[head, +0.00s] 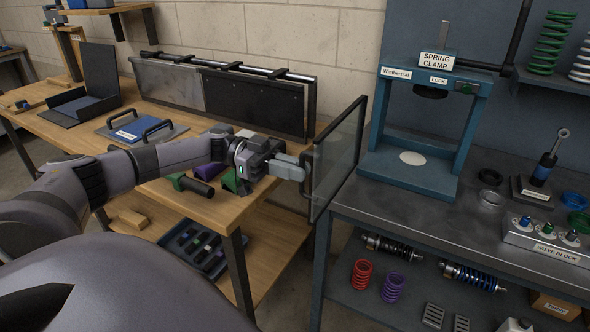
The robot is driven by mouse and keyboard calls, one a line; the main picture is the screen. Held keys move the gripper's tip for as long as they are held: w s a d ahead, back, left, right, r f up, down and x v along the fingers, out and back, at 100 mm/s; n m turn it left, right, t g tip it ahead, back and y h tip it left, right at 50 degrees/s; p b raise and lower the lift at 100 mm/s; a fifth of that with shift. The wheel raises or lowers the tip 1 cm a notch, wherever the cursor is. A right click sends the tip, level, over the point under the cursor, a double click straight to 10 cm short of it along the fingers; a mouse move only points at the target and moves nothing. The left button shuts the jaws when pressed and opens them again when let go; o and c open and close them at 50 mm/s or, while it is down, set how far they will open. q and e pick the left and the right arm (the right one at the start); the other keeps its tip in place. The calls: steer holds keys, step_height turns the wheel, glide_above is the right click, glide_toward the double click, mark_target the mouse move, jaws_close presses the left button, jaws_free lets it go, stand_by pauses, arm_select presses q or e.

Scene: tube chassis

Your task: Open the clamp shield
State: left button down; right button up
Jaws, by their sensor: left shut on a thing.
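The clamp shield (337,158) is a clear panel in a dark frame. It stands upright at the left of the blue spring clamp (370,150), angled out from it, and the front of the clamp is uncovered. My left gripper (302,170) reaches in from the left and is shut at the shield's near edge, on what looks like its handle. The fingers hide most of the handle. The clamp has "SPRING CLAMP" and "LOCK" labels. The shield's hinge is not clear. My right gripper is not in view.
The grey metal bench (440,215) holds a valve block (545,240) and rings.

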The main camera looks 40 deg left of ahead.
arm_select(q)
steer(key=shift+w+a+r, duration=0.2)
steer(key=shift+w+r, duration=0.05)
steer(key=shift+r, duration=0.05)
steer(key=c, duration=1.5)
jaws_free()
steer(key=o, duration=0.3)
steer(key=shift+w+f, duration=0.1)
steer(key=shift+o, duration=0.2)
steer(key=shift+d+f, duration=0.1)
steer(key=shift+d, duration=0.05)
steer(key=b+v, duration=0.2)
steer(key=v, duration=0.5)
